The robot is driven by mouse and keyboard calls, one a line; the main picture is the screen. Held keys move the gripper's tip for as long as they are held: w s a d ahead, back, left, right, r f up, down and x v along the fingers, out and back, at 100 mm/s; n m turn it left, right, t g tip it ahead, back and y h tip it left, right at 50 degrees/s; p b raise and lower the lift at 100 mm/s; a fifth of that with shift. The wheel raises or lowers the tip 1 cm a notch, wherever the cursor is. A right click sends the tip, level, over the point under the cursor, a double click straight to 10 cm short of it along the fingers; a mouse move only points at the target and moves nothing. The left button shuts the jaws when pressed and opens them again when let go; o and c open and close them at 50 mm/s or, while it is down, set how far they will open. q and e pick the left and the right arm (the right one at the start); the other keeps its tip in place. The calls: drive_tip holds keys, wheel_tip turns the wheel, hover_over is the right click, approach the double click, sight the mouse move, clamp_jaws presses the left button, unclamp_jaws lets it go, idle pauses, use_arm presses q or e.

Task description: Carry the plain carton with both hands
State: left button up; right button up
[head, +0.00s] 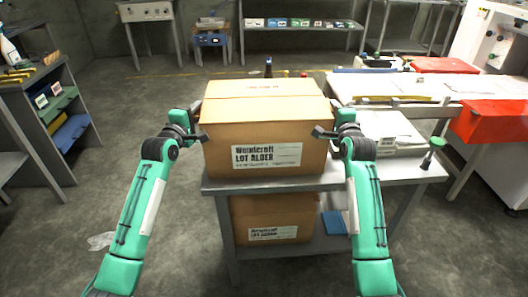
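A brown cardboard carton (265,132) with a white printed label sits upright on the grey table (300,181), near its left end. A second, similar carton (273,212) stands on the shelf below. My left gripper (198,125) is at the upper carton's left side, close against it. My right gripper (327,131) is at its right side, with a dark finger in front of the front face near the right edge. Whether either gripper touches the carton, and how far its fingers are apart, I cannot tell; the inner fingers are partly hidden.
White flat equipment (390,132) and a green-topped tool (433,152) are on the table's right. A long bench with red trays (490,121) stands behind right. A shelf unit (48,115) is at left. Clear plastic (101,241) lies on otherwise open floor at left.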

drive_tip(key=shift+s, duration=0.1)
use_arm(q)
drive_tip(key=v, duration=1.2)
use_arm(e)
drive_tip(key=s, duration=1.1)
drive_tip(key=shift+s+d, duration=0.4)
drive_tip(key=shift+d, duration=0.05)
